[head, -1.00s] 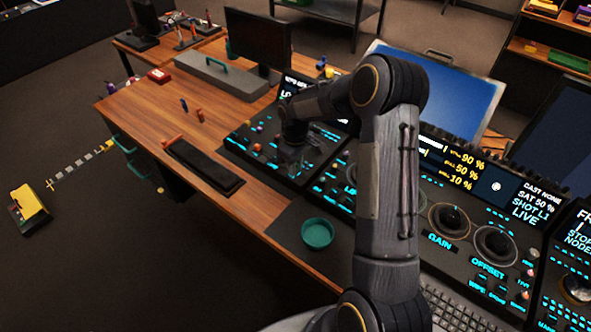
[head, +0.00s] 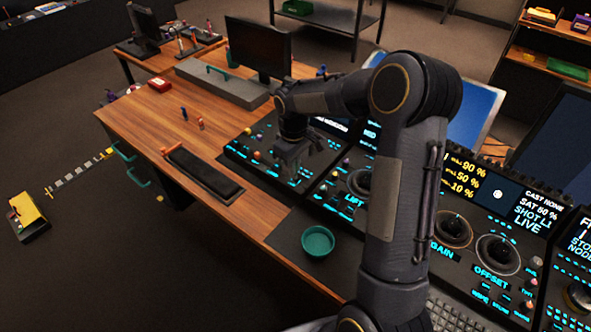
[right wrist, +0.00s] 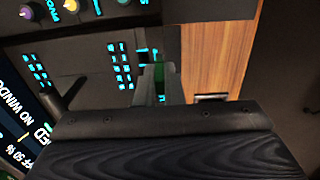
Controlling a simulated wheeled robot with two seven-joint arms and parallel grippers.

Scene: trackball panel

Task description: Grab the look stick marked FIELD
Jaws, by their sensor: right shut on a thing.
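My right gripper (head: 290,166) reaches down onto the left panel (head: 250,158) of the control desk. In the right wrist view its two fingers (right wrist: 157,88) are close together. A small green thing (right wrist: 159,74) shows between them, mostly hidden by the fingers. I cannot read a FIELD label, and I cannot tell for sure that this is the look stick so marked. My left gripper is in neither view.
Coloured knobs (head: 258,155) stand on the left panel near the gripper. A teal bowl (head: 318,241), a black pad (head: 203,175) and two small upright pieces (head: 192,118) are on the wooden desk. Monitors and more panels stand beyond and to the right.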

